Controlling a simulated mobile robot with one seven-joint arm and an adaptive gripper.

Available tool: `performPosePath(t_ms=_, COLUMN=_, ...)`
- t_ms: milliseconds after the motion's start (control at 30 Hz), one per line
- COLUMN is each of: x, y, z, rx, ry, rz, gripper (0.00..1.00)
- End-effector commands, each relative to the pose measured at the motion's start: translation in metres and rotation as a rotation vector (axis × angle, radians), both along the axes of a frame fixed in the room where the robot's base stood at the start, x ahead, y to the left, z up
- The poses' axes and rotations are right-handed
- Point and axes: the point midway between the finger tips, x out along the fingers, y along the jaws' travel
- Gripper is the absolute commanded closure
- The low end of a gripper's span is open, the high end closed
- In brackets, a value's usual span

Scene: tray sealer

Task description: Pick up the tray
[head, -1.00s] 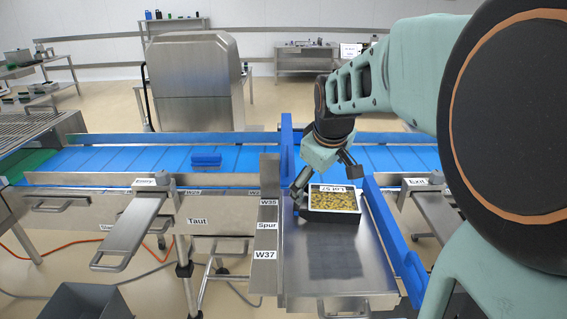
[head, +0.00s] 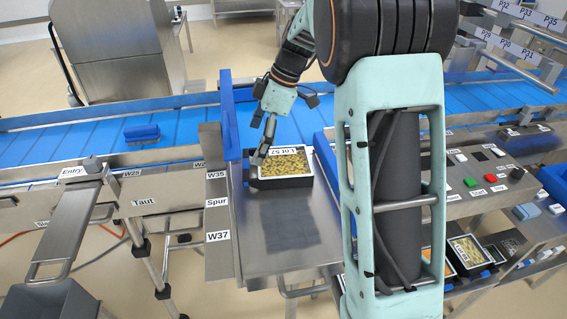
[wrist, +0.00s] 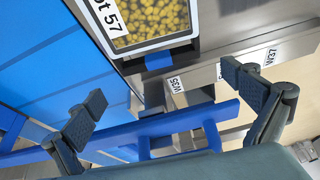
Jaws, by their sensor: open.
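The tray (head: 285,183) is a black box under a clear top with yellow contents and a "Lot 57" label. It lies flat on the steel plate (head: 282,235) beside the blue conveyor. My gripper (head: 284,130) is open and empty above the tray's far left part, with one finger low by its left edge; contact cannot be told. In the wrist view the tray (wrist: 165,42) shows at the top, cut off by the frame. It is outside the space between my spread fingers (wrist: 165,92).
A blue block (head: 141,133) lies on the conveyor (head: 185,122). A blue upright guide (head: 229,122) stands left of the tray. A button panel (head: 480,175) and more filled trays (head: 468,250) are at the right. The plate's near part is bare.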

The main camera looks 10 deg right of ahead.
Motion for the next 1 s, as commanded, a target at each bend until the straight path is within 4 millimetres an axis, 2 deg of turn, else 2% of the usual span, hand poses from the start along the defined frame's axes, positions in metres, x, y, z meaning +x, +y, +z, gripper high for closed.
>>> performPosePath(t_ms=100, x=0.000, y=0.007, z=-0.017, rx=-0.001, ry=0.003, rz=-0.001, gripper=0.00)
performPosePath(t_ms=367, x=0.001, y=0.017, z=-0.036, rx=-0.002, ry=0.001, rz=-0.001, gripper=0.00)
performPosePath(t_ms=600, x=0.004, y=0.031, z=-0.068, rx=-0.003, ry=0.003, rz=-0.001, gripper=0.00)
performPosePath(t_ms=900, x=0.005, y=0.032, z=-0.074, rx=-0.003, ry=0.000, rz=-0.004, gripper=0.00)
performPosePath(t_ms=1000, x=0.005, y=0.032, z=-0.074, rx=-0.003, ry=0.000, rz=-0.004, gripper=0.10)
